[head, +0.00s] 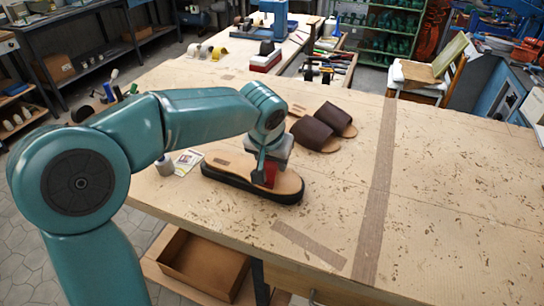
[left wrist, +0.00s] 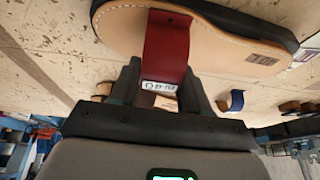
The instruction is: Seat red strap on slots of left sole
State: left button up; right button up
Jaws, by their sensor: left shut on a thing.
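The left sole (head: 226,171) is a tan footbed with a thick black outsole, lying flat on the workbench. The red strap (head: 270,174) is upright over the sole's right part, low against its top face. My left gripper (head: 264,168) is above the sole, shut on the strap. In the left wrist view the red strap (left wrist: 167,47) stands between my left gripper's fingers (left wrist: 160,87), curved, against the sole (left wrist: 222,48). A small white label shows at the strap's near end. The slots are hidden, so I cannot tell whether the strap's ends are in them. My right gripper is out of view.
Two dark brown sandals (head: 323,127) lie just behind the sole. A brown strip (head: 378,180) crosses the bench (head: 450,190). The bench's right side is clear. An open box (head: 205,262) is below the front edge.

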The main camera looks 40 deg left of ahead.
pick_arm(q)
jog(key=shift+f+b, duration=0.3)
jog(key=shift+f, duration=0.05)
dwell(0.6)
jog(key=o, duration=1)
jog(key=shift+c, duration=0.2)
jog(key=v, duration=1.6)
jog(key=shift+r+p, duration=0.2)
jog(key=shift+p, duration=0.25)
